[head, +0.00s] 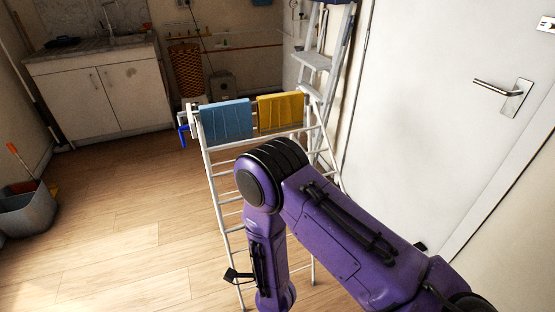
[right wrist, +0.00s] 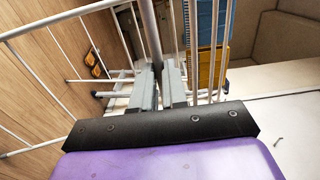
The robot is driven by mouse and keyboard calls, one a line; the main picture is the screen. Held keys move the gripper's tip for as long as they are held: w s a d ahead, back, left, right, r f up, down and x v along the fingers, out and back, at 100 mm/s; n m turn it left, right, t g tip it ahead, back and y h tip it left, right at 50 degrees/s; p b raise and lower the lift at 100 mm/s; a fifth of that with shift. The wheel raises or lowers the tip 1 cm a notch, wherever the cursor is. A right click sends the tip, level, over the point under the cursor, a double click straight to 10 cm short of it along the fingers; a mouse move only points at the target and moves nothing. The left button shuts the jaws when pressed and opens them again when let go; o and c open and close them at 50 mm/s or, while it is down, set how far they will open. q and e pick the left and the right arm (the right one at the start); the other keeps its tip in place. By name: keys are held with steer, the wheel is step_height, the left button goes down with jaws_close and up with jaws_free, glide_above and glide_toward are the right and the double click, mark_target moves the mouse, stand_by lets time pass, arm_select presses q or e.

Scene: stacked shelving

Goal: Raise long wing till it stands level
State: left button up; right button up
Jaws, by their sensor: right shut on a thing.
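A white drying rack stands mid-floor in the head view. Its long wing (head: 228,214), a ladder-like frame of white bars, slopes steeply down from the rack's top towards me. My purple right arm covers part of it. My right gripper is hidden in the head view. In the right wrist view the right gripper (right wrist: 159,78) has its grey fingers shut on a rod of the wing (right wrist: 150,34), with thin white bars on both sides. My left gripper is in neither view.
A blue towel (head: 225,119) and a yellow towel (head: 280,112) hang on the rack's top. A stepladder (head: 313,62) stands behind it, and a white door (head: 440,100) is at right. A grey bucket (head: 27,207) stands at far left. The wooden floor left of the rack is clear.

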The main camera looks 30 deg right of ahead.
steer(key=shift+s+a+r+p, duration=0.1)
steer(key=shift+s+r+p, duration=0.35)
steer(key=shift+r, duration=0.2)
jaws_close()
steer(key=shift+s, duration=0.1)
steer(key=shift+s+a+r+p, duration=0.1)
steer(key=shift+s+r+p, duration=0.35)
steer(key=shift+r+p, duration=0.3)
steer(key=shift+s+a+r+p, duration=0.15)
steer(key=shift+s+r+p, duration=0.45)
steer(key=shift+r, duration=0.3)
steer(key=shift+s+a+r+p, duration=0.1)
steer(key=shift+s+r+p, duration=0.25)
steer(key=shift+r+p, duration=0.45)
steer(key=shift+s+a+r+p, duration=0.1)
steer(key=shift+s+r+p, duration=0.25)
steer(key=shift+r+p, duration=0.5)
steer(key=shift+s+a+r+p, duration=0.1)
steer(key=shift+s+r+p, duration=0.25)
steer(key=shift+r+p, duration=0.4)
steer(key=shift+s+a+r+p, duration=0.1)
steer(key=shift+s+r+p, duration=0.4)
steer(key=shift+r, duration=0.55)
steer(key=shift+w, duration=0.15)
